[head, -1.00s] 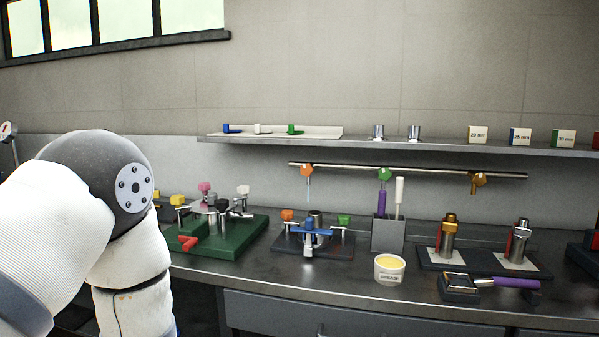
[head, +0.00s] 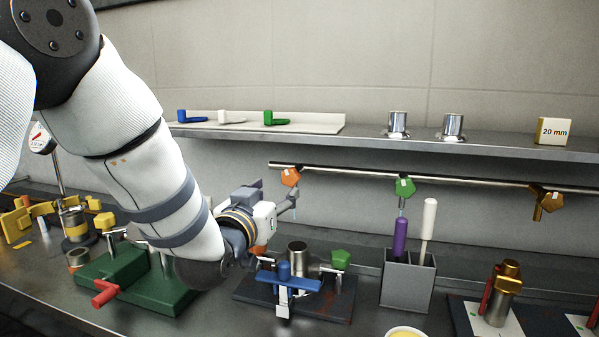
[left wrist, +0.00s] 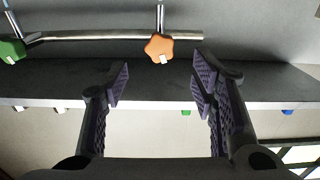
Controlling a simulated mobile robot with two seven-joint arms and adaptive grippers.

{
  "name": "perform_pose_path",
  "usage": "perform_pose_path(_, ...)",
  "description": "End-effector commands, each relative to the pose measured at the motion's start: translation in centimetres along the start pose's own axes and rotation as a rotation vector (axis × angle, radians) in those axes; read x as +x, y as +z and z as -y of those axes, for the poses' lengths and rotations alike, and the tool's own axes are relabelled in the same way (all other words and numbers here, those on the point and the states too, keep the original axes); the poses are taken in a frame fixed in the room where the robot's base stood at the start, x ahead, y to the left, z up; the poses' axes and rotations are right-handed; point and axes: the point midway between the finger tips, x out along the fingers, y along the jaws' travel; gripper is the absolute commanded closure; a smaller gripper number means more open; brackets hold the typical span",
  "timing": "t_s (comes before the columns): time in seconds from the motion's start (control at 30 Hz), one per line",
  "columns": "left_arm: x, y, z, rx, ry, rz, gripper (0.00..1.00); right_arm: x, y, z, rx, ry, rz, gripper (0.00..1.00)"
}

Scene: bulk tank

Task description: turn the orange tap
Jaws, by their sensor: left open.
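The orange tap (head: 291,177) is a star-shaped knob on a metal pipe (head: 450,182) along the wall, below the shelf. My left gripper (head: 289,200) is just below and in front of it, and the tap's lower part is hidden or hard to make out. In the left wrist view the orange tap (left wrist: 159,47) is centred beyond the open fingers (left wrist: 160,88), with a clear gap; nothing is between the fingers. My right gripper is out of view.
A green tap (head: 404,187) and a brown-orange tap (head: 549,201) are on the same pipe to the right. The shelf (head: 330,135) runs above. Below stand a blue-handled fixture (head: 284,284), a green block (head: 150,290) and a grey tool holder (head: 408,283).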

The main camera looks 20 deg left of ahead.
Motion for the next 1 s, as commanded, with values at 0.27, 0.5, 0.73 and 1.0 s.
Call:
perform_pose_path(0.27, 6.8, 0.0, 0.0, 0.0, 0.0, -0.003, 0.48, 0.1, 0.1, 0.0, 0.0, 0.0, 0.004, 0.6)
perform_pose_path(0.5, 10.8, -0.2, 0.0, 0.0, 0.0, -0.004, 0.48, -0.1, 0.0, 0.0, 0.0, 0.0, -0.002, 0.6)
perform_pose_path(0.73, 11.4, -0.1, 0.0, 0.0, 0.0, -0.002, 0.48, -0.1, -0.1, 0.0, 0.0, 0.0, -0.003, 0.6)
perform_pose_path(1.0, 11.4, -0.1, 0.0, 0.0, 0.0, -0.001, 0.82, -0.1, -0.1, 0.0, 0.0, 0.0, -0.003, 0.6)
